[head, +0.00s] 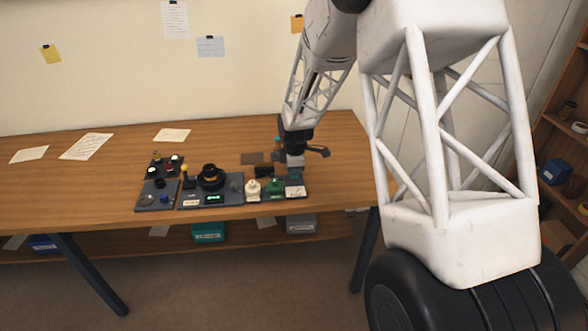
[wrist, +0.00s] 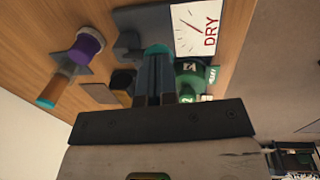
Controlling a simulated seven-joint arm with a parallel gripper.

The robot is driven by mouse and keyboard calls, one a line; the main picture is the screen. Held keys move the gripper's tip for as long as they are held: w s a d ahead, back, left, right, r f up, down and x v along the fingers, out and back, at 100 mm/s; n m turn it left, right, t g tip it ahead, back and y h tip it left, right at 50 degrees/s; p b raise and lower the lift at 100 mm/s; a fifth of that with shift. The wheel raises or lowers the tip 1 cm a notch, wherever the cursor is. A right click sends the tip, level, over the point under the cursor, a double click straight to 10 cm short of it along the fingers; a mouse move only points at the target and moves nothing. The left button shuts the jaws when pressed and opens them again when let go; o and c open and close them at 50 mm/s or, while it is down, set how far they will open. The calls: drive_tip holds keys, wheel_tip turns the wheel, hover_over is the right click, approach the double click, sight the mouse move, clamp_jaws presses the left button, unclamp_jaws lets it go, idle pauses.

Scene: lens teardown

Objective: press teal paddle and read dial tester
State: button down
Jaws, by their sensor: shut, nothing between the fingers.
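The dial tester shows in the wrist view as a white face (wrist: 192,28) with black tick marks, a thin needle line and red DRY lettering, on a grey base (wrist: 128,20). In the head view its pale face (head: 295,191) is at the right end of the row. The teal paddle (wrist: 157,49) shows at my fingertips, partly hidden by them. My gripper (wrist: 155,68) is shut and empty, its tips over or against the paddle; I cannot tell if they touch. In the head view my gripper (head: 295,168) hangs just above the tester.
The wooden table (head: 90,190) is mostly clear at left.

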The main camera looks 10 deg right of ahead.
drive_tip(key=shift+s, duration=0.1)
drive_tip(key=shift+s+f+t, duration=0.2)
drive_tip(key=shift+f+t, duration=0.1)
drive_tip(key=shift+t, duration=0.4)
drive_tip(key=shift+s+f, duration=0.3)
drive_tip(key=shift+f, duration=0.3)
drive_tip(key=shift+r, duration=0.95)
drive_tip(key=w+v, duration=0.1)
drive_tip(key=v, duration=1.2)
drive_tip(key=shift+w+r, duration=0.25)
drive_tip(key=shift+r, duration=0.25)
